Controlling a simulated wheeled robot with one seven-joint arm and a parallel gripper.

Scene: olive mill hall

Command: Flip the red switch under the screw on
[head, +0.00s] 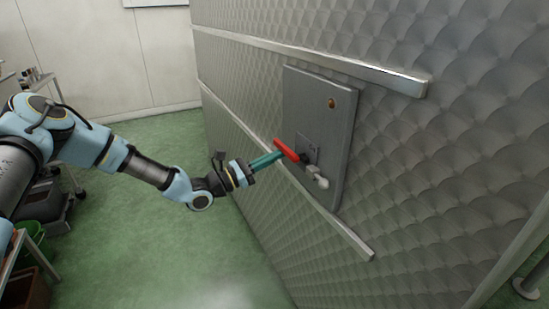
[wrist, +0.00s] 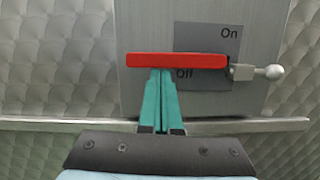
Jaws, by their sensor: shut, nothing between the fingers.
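The red switch handle (head: 287,150) is on a grey panel (head: 318,125) on the metal wall. In the wrist view the red switch handle (wrist: 177,60) is a level bar crossing a darker plate (wrist: 206,44), with "On" above it and "Off" just below, partly covered. A round copper-coloured spot, perhaps the screw (head: 332,103), sits higher on the panel. My gripper (head: 280,154) has its teal fingers shut and empty. In the wrist view my gripper (wrist: 161,72) reaches the bar's lower edge, left of its middle; its tips are hidden there, and I cannot tell if they touch.
A pale ball-ended lever (wrist: 273,72) sticks out right of the red handle, also in the head view (head: 319,178). Metal rails (head: 400,80) run along the wall above and below the panel. A shelf with a green bucket (head: 31,232) stands at far left. The green floor is clear between.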

